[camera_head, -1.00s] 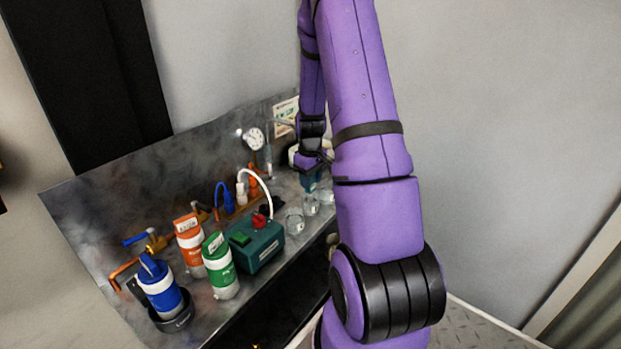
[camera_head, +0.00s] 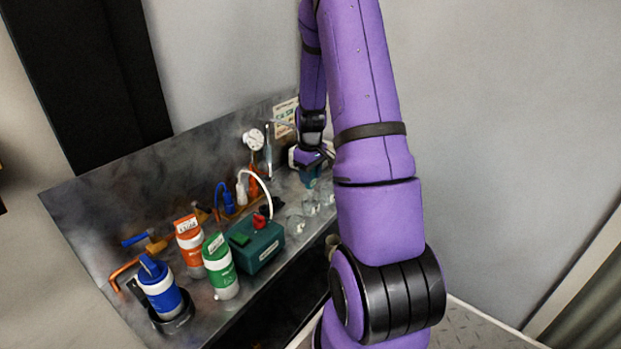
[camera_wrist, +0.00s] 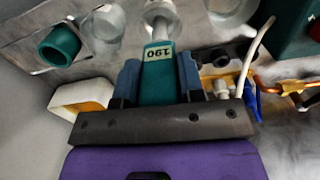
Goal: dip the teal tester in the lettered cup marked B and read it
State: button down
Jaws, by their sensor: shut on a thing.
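My gripper (camera_wrist: 158,82) is shut on the teal tester (camera_wrist: 157,88), whose pale label panel shows digits that look like 190, seen at an angle. In the head view the tester (camera_head: 310,178) hangs below my gripper (camera_head: 308,163) at the bench's far end. In the wrist view its pale probe points away from me at the middle clear cup (camera_wrist: 150,26); I cannot tell whether the tip is inside it. Clear cups flank it on the left (camera_wrist: 103,27) and right (camera_wrist: 232,10). Small marks on the cups in the head view are too small to read, so I cannot tell which is B.
A teal round holder (camera_wrist: 60,46) and a white-and-yellow box (camera_wrist: 82,97) are near my gripper. A green box (camera_head: 257,247), pipes, a gauge (camera_head: 253,139) and blue (camera_head: 160,287), orange (camera_head: 190,245) and green (camera_head: 220,266) canisters line the bench. The wall is close behind.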

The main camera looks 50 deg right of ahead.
jog(key=shift+r, duration=3.35)
jog(key=shift+w+g, duration=0.1)
jog(key=shift+g, duration=0.9)
jog(key=g, duration=0.4)
